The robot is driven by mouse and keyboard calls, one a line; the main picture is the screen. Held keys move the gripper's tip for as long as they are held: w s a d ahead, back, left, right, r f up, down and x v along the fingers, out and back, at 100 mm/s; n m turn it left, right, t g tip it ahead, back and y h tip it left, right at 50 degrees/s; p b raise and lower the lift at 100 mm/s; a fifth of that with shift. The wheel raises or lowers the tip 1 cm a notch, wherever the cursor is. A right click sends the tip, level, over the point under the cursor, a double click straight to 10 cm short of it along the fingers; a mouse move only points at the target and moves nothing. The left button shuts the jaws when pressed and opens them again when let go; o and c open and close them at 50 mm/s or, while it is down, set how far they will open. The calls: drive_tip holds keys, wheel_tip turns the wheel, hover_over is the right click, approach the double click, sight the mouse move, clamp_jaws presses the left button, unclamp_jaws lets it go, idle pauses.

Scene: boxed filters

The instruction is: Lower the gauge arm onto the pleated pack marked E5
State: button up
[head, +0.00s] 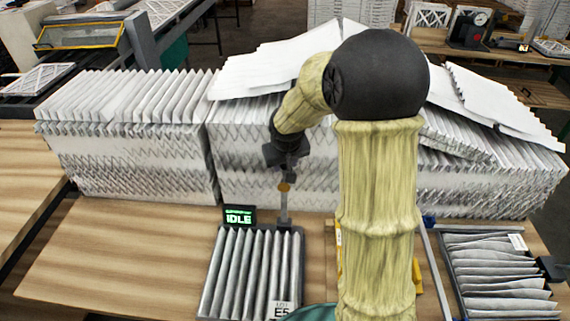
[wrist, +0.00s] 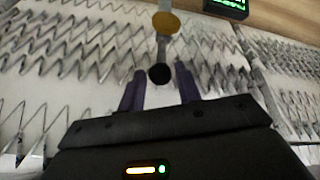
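The pleated pack marked E5 (head: 243,270) lies in a dark frame at the front centre of the bench. Its white label (head: 281,309) reads E5 at the near edge. The gauge arm (head: 284,206) stands raised behind the pack's far edge, with an amber disc on it; the disc also shows in the wrist view (wrist: 165,22). A black knob (wrist: 160,73) at the gauge arm's end sits between my fingers. My gripper (wrist: 160,80) is open, with a visible gap on each side of the knob. It also shows in the head view (head: 287,157).
A small display (head: 239,216) reads IDLE behind the pack. Stacked pleated filters (head: 130,160) form a wall at the back. Another pleated pack (head: 498,275) lies at the right. The bench (head: 110,250) is clear left of E5.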

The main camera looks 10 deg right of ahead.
drive_tip(key=shift+x, duration=1.25)
clamp_jaws()
drive_tip(key=shift+f+b, duration=0.1)
drive_tip(key=shift+b, duration=0.35)
